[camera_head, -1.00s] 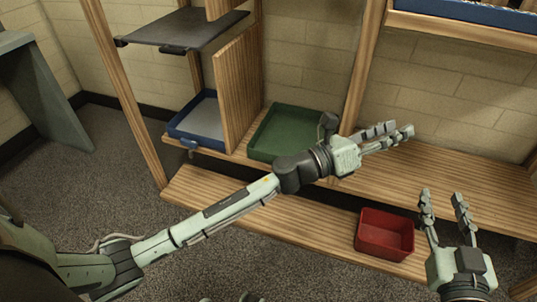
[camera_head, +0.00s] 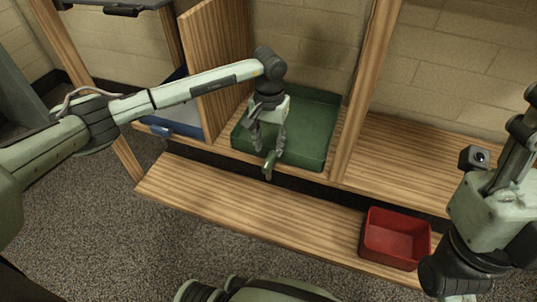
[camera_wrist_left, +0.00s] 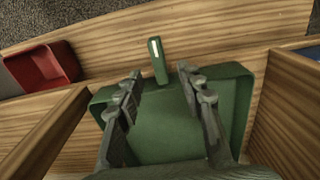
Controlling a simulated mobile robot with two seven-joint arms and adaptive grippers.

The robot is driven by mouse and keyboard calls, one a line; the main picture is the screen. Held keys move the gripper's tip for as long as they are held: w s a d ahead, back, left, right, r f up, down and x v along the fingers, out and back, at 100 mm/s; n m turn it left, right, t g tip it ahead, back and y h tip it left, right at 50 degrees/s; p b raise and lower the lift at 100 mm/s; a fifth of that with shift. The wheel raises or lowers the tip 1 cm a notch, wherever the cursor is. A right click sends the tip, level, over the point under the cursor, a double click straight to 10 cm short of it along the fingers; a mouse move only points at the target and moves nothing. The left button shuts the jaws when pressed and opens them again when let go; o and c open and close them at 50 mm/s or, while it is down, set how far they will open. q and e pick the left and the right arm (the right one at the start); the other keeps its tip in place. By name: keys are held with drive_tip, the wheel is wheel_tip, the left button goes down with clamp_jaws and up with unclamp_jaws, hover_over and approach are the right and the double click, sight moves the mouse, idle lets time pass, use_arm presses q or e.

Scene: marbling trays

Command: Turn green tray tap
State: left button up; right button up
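The green tray (camera_head: 312,130) sits on the wooden shelf, between a wooden divider and a post. Its green tap (camera_head: 268,167) sticks out at the front edge of the tray; it also shows in the left wrist view (camera_wrist_left: 157,60). My left gripper (camera_head: 262,148) points down over the front part of the tray and hides some of it. In the left wrist view its two fingers are apart, with the tap beyond and between their tips and nothing held. My right gripper (camera_head: 526,122) is at the right edge, seen side-on and partly cut off.
A blue tray (camera_head: 180,128) stands left of the wooden divider (camera_head: 216,70). A red bin (camera_head: 396,238) sits on the lower shelf (camera_head: 245,208) at right. A wooden post (camera_head: 366,90) stands right of the green tray. The upper shelf right of it is clear.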

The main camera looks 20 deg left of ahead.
sight(269, 158)
use_arm(q)
drive_tip(key=shift+f+b, duration=0.3)
drive_tip(key=shift+f, duration=1.85)
drive_tip(key=shift+c, duration=0.6)
clamp_jaws()
